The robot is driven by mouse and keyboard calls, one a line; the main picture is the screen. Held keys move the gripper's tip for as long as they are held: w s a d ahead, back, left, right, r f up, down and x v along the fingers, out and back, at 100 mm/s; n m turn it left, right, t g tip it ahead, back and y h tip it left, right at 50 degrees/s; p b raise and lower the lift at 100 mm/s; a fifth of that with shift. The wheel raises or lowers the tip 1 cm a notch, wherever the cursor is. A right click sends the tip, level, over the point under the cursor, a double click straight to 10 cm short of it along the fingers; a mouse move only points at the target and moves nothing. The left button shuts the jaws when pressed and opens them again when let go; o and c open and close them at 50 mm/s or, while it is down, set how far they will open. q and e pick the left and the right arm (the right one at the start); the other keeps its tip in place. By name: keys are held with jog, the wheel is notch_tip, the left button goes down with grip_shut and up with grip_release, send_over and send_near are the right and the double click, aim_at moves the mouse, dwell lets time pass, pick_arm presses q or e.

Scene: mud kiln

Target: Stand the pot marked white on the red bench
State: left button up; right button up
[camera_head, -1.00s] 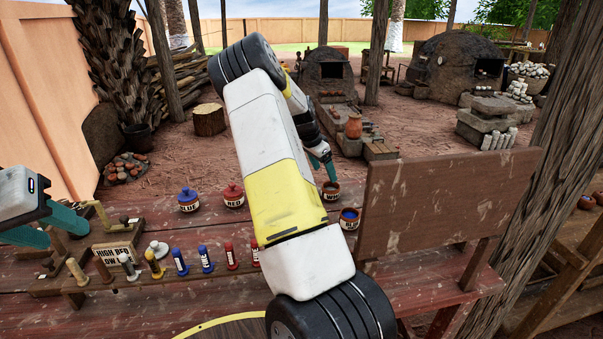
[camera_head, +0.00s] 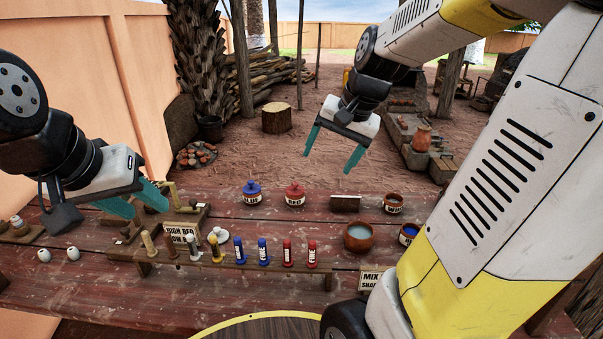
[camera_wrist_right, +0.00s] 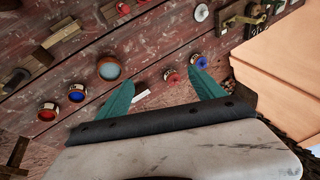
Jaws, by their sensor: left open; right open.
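The pot marked white (camera_head: 393,203) is a small open brown pot with a partly readable "WHI" label, upright near the far edge of the red-brown wooden table (camera_head: 200,318). No separate red bench is clear; this table is the reddish surface in view. My right gripper (camera_head: 333,150) is open and empty, above and beyond the table's far edge, left of that pot. In the right wrist view its fingers (camera_wrist_right: 162,95) are apart; a finger seems to cover the white-marked pot there. My left gripper (camera_head: 137,200) is open and empty over the table's left part.
Lidded blue (camera_head: 252,193) and red (camera_head: 295,195) jars stand left of the pot. A wider bowl (camera_head: 358,235) and a blue-filled pot (camera_head: 410,233) stand nearer. My right arm hides the table's right side.

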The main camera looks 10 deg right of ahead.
jog(key=s+a+r+n+t, duration=0.1)
jog(key=s+a+n, duration=0.5)
jog(key=s, duration=0.6)
jog(key=shift+s+a+r+t, duration=0.3)
jog(key=shift+a+r, duration=0.2)
jog(key=shift+a, duration=0.1)
